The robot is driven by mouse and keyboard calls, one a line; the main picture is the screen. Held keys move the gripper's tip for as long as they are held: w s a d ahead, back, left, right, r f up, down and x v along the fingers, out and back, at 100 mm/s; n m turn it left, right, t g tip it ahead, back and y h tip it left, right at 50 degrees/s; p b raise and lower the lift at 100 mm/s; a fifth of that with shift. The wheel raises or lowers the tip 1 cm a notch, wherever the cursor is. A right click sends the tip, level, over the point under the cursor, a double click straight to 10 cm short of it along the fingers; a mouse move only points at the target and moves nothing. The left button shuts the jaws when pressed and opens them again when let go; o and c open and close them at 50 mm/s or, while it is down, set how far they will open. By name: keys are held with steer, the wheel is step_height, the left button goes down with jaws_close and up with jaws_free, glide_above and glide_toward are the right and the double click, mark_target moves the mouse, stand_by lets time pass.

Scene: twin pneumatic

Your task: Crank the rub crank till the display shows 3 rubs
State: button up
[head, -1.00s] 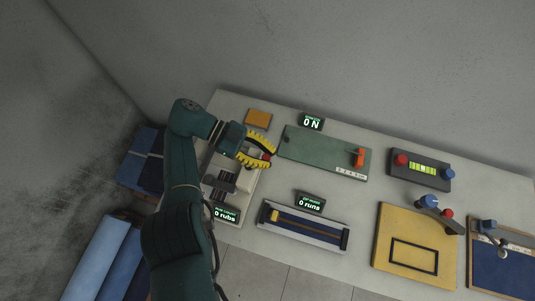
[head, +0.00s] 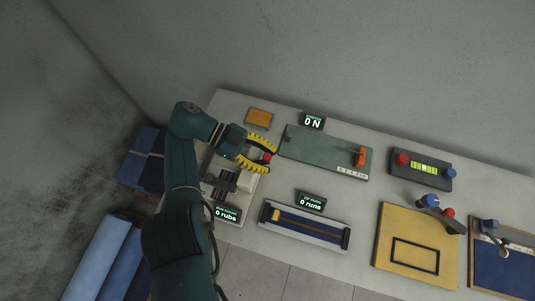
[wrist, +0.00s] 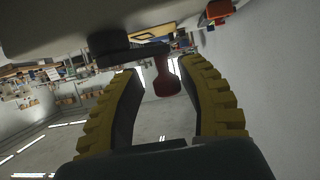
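The rub crank's red handle (head: 267,158) stands at the right side of the grey rubbing device (head: 228,181) on the left part of the table. My gripper (head: 271,160) has its yellow-ribbed fingers spread on either side of the handle. In the wrist view the red handle (wrist: 165,80) hangs from a dark crank arm (wrist: 128,52) between the fingers, with visible gaps on both sides. My gripper is open and holds nothing. The rub display (head: 226,214) reads "0 rubs". My arm hides part of the device's left side.
An orange block (head: 259,118) lies behind my gripper. A green board (head: 325,152) with an orange lever and a "0 N" display (head: 312,121) is just right of it. A "0 runs" display (head: 311,202) and slider unit (head: 304,226) sit nearer the front.

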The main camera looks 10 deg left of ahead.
steer(key=shift+o, duration=0.6)
steer(key=shift+r, duration=0.1)
steer(key=shift+w+r, duration=0.15)
steer(key=shift+t, duration=0.4)
